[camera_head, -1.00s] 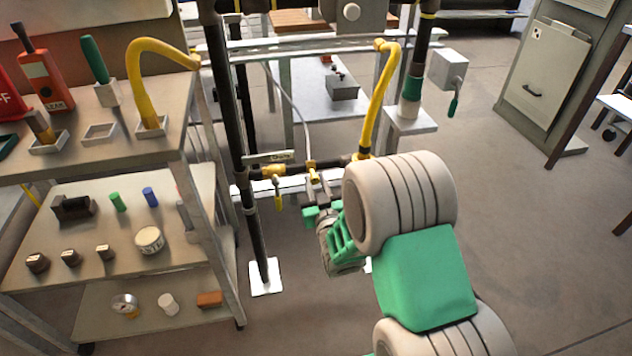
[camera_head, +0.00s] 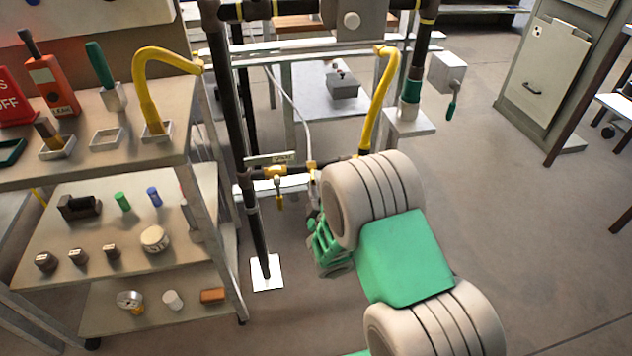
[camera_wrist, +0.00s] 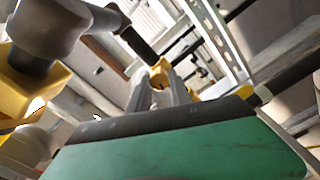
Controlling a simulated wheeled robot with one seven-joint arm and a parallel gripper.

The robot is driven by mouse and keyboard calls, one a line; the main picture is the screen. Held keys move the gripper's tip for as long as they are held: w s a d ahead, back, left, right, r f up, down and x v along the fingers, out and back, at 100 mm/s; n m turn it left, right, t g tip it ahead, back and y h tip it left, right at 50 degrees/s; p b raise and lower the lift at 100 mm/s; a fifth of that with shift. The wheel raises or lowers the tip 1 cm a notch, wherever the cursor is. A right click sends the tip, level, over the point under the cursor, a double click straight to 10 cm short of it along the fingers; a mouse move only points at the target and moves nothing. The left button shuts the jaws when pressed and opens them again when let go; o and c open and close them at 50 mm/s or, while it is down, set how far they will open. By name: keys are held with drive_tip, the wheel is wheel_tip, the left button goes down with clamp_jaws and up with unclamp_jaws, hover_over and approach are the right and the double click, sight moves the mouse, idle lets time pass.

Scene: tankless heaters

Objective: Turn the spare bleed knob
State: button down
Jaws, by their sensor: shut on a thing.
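My gripper (camera_wrist: 160,88) is shut on a small yellow part, the bleed knob (camera_wrist: 157,75), on the pipework in the wrist view. The two pale fingers lie on either side of it, and they hide much of it. In the head view my gripper is mostly hidden by my own arm, just right of and below the low pipe (camera_head: 292,171). A yellow valve (camera_head: 280,188) hangs from that pipe, left of my gripper, under a small label (camera_head: 270,159) too blurred to read. I cannot tell how far the knob is turned.
Black upright pipes (camera_head: 252,205) stand left of my arm. A yellow hose (camera_head: 374,105) rises behind it. A shelf cart (camera_head: 205,190) with tools and small knobs stands at left. A grey box (camera_head: 447,72) is at right. The floor (camera_head: 530,230) at right is clear.

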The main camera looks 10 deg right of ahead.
drive_tip(key=n+p, duration=0.1)
drive_tip(key=n, duration=0.5)
drive_tip(key=shift+f, duration=0.1)
idle(0.4)
drive_tip(key=c, duration=1.2)
unclamp_jaws()
drive_tip(key=shift+o, duration=0.2)
drive_tip(key=s+b, duration=0.3)
drive_tip(key=s, duration=0.4)
drive_tip(key=shift+s, duration=0.4)
drive_tip(key=shift+d, duration=0.1)
